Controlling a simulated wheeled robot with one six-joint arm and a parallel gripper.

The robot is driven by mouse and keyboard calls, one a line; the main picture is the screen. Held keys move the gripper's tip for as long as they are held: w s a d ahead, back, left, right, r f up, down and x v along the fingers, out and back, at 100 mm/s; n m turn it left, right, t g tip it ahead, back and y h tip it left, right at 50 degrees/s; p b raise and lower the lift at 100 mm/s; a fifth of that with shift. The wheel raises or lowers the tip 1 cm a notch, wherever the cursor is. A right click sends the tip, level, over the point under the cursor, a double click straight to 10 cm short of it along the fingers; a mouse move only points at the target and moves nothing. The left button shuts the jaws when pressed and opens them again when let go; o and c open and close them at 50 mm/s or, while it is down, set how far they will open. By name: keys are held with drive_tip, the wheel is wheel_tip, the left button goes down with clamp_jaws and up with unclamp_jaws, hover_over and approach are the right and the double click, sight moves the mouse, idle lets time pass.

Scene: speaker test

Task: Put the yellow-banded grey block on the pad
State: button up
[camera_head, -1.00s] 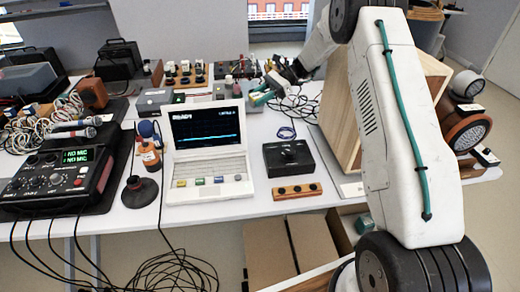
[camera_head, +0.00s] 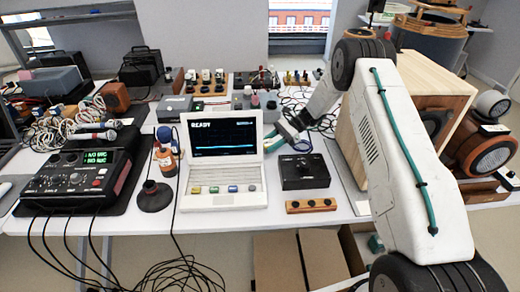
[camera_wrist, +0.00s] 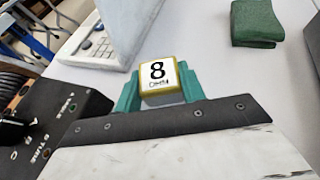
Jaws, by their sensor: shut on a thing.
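The block (camera_wrist: 161,84) shows in the wrist view with a yellow rim, a white face reading "8 OHM" and a pale grey side. My gripper (camera_wrist: 160,76) is shut on it, with a teal finger at each side. In the head view my gripper (camera_head: 284,132) is beside the right edge of the white laptop-like instrument (camera_head: 222,200), above the table. The block cannot be made out there. I cannot tell for sure which thing is the pad. A dark green, soft-looking folded piece (camera_wrist: 257,24) lies on the table at the wrist view's upper right.
A black box (camera_head: 303,171) and a wooden strip with dark knobs (camera_head: 311,206) are right of the instrument. A wooden speaker cabinet (camera_head: 436,76) stands behind my arm. A black mixer (camera_head: 75,178) is at left. Cables trail at the front. Bare table shows in the wrist view.

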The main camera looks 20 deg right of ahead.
drive_tip(key=shift+s+a, duration=0.1)
drive_tip(key=shift+a, duration=0.5)
drive_tip(key=x, duration=0.3)
drive_tip(key=shift+s+a+r, duration=0.1)
drive_tip(key=shift+a+r, duration=0.1)
drive_tip(key=shift+a, duration=0.05)
drive_tip(key=shift+d+f, duration=0.1)
drive_tip(key=shift+f, duration=0.1)
drive_tip(key=shift+f, duration=0.2)
drive_tip(key=o, duration=1)
drive_tip(key=shift+r, duration=0.15)
